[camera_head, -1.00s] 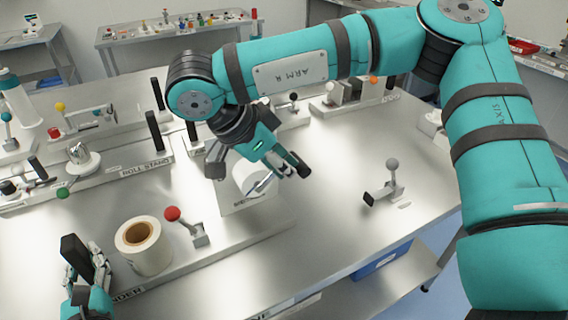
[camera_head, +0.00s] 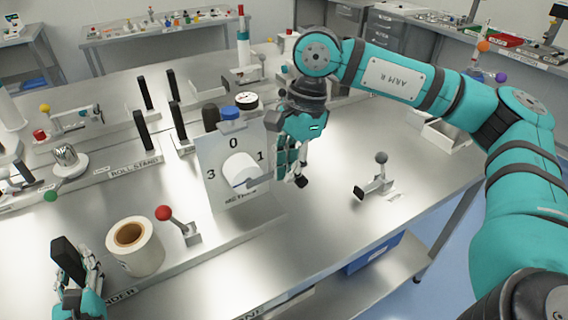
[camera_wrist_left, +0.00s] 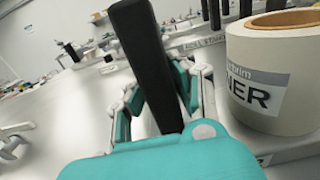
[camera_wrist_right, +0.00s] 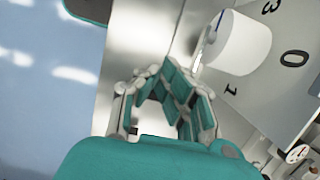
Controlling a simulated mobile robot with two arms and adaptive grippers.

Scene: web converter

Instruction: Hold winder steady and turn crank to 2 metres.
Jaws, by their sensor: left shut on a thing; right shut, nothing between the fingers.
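The winder's base (camera_head: 182,262) is at the front left, its label partly hidden, with a white roll (camera_head: 136,246) on it. My left gripper (camera_head: 72,262) is shut on the winder's upright black handle (camera_head: 68,255); the left wrist view shows the black handle (camera_wrist_left: 148,60) between the fingers. My right gripper (camera_head: 292,175) is shut and empty, just right of the panel.
A grey-knobbed lever (camera_head: 381,160) stands on the table to the right. The roll stand (camera_head: 135,170) and several black uprights are behind to the left. A blue bin (camera_head: 375,253) is under the right table edge. The table between panel and grey lever is clear.

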